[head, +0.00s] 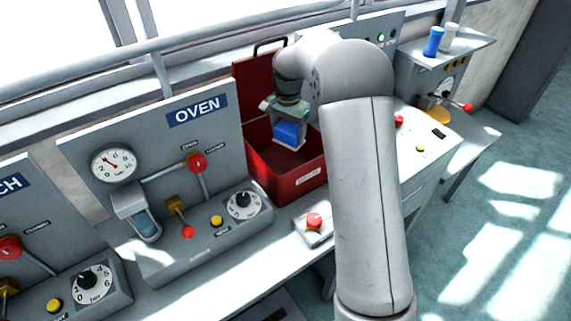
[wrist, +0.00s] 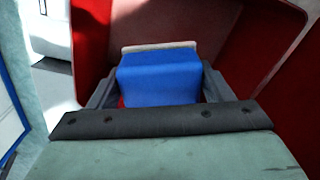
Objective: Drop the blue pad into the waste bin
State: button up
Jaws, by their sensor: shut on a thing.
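The blue pad (head: 287,131) is a blue block with a pale plate at its end. My gripper (head: 289,140) is shut on it, fingers at its two sides, and points down. In the wrist view the pad (wrist: 160,78) sits between the fingers, with red walls (wrist: 93,45) around it. Gripper and pad are over the opening of a red box (head: 300,187) with a raised lid; how deep they reach is hard to tell. The box has a small label that I cannot read surely. I cannot make out a separate waste bin.
The OVEN panel (head: 218,130) with gauge, levers and dial stands left of the box. A red button (head: 314,220) is in front of it. A blue cylinder (head: 433,41) and a white one (head: 449,37) stand on a shelf at the back right.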

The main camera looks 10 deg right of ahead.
jog(key=shift+f, duration=0.55)
jog(key=o, duration=1.3)
jog(key=shift+c, duration=0.2)
jog(key=shift+r, duration=0.1)
notch_tip(320, 180, up, 17)
jog(key=b, duration=0.1)
jog(key=shift+r, duration=0.2)
jog(key=shift+s, duration=0.1)
